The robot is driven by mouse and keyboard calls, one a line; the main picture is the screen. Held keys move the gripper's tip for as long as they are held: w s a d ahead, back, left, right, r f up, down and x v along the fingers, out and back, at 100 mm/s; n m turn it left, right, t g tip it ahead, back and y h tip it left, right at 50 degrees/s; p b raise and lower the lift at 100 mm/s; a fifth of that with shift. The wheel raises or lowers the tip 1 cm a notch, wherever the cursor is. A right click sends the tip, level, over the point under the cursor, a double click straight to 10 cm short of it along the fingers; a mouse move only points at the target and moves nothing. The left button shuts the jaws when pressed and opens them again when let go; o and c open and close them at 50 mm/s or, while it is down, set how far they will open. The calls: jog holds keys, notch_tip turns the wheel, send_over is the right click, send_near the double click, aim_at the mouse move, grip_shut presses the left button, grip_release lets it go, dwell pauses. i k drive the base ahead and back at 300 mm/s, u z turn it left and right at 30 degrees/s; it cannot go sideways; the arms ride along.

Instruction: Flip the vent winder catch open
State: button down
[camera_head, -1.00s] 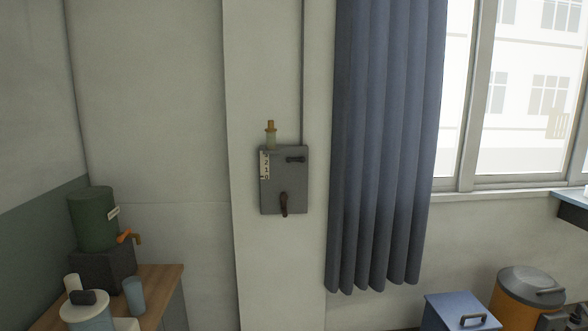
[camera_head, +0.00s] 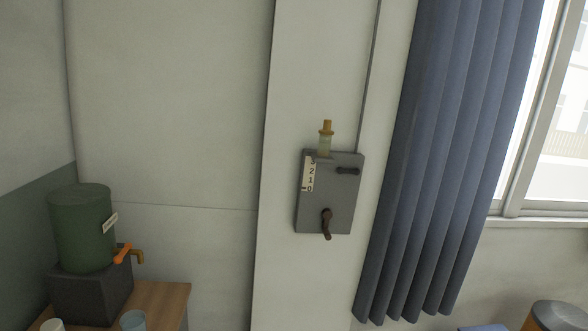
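The vent winder is a grey box (camera_head: 338,205) on the white wall pillar, right of centre in the head view. A small dark catch (camera_head: 347,171) lies level near its upper right. A dark brown crank handle (camera_head: 327,222) hangs down at its lower middle. A white scale strip with numbers (camera_head: 308,174) runs down its upper left edge. My gripper is not in view.
A blue curtain (camera_head: 445,160) hangs close to the right of the box, beside a window. At lower left, a green urn with an orange tap (camera_head: 82,228) stands on a dark block above a wooden counter (camera_head: 165,300). The wall in front of the box looks clear.

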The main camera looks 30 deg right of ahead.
aim_at(356, 172)
jog(key=z, duration=0.2)
jog(key=i, duration=1.25)
jog(key=z, duration=0.6)
